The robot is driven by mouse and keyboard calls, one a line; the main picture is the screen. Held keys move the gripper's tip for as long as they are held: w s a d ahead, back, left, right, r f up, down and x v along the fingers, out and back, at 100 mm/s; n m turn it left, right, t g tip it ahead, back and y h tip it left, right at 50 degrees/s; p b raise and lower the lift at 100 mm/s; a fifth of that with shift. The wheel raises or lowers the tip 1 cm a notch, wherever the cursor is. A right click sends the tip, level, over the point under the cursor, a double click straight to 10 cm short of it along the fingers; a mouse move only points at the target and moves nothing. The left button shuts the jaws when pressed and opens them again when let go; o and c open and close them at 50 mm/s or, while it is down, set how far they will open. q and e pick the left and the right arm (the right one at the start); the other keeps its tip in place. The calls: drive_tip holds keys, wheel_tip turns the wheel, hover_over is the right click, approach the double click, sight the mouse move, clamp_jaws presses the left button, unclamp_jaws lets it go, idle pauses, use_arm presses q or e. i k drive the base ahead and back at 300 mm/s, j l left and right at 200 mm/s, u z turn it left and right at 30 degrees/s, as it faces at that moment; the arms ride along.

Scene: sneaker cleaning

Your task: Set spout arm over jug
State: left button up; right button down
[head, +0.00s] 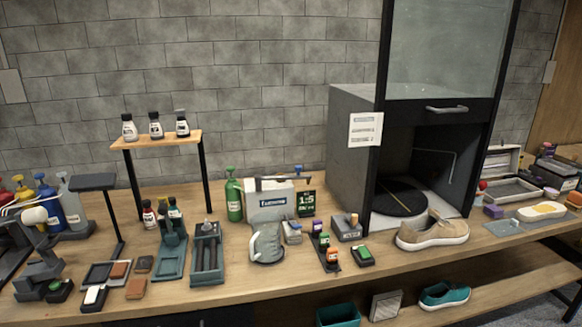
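A pale grey jug (267,244) stands upright on the wooden bench, near the middle, with its handle on the left. Just behind it is a white dispenser box (269,206) with a dark label. A dark bar, which looks like the spout arm (285,179), runs left to right along the top of the box and reaches past its right side. It appears to be above and behind the jug, not over its mouth. The jug's inside is hard to make out. Neither of my grippers is in view.
A green bottle (234,198) stands left of the dispenser and a dark green sign (306,204) stands right of it. A teal-and-grey fixture (207,253) is left of the jug. Small blocks and bottles are to its right, before the open cabinet (352,150) and beige shoe (432,232).

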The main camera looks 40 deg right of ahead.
sight(258, 178)
drive_tip(key=i+j+z, duration=0.25)
drive_tip(key=i+j, duration=0.15)
drive_tip(key=i+j+z, duration=0.3)
drive_tip(key=j, duration=0.25)
drive_tip(key=i, duration=0.1)
